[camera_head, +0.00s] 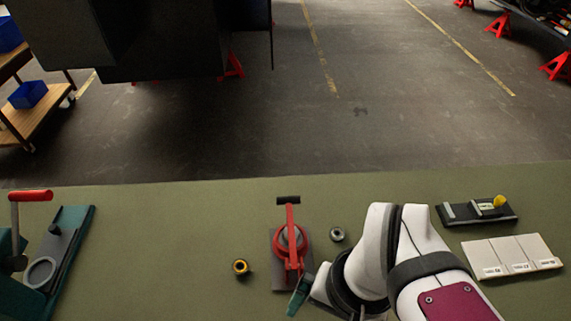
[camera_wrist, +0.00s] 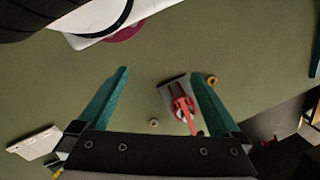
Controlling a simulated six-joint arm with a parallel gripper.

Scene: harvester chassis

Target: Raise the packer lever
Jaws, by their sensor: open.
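The packer is a red lever (camera_head: 289,222) with a black grip on top, on a round red and grey body over a dark grey base plate (camera_head: 278,277). In the head view the lever points away from me, toward the far table edge. In the wrist view the red lever (camera_wrist: 187,119) shows beside the right finger, with its end partly hidden by my gripper. My gripper (camera_wrist: 161,78) is open, with nothing between its teal fingers.
A brass ring (camera_head: 240,267) lies left of the packer and a grey ring (camera_head: 337,234) to its right. A red-handled teal fixture (camera_head: 30,196) stands far left. A dark block with a yellow knob (camera_head: 499,201) and white labelled cards (camera_head: 513,256) lie right.

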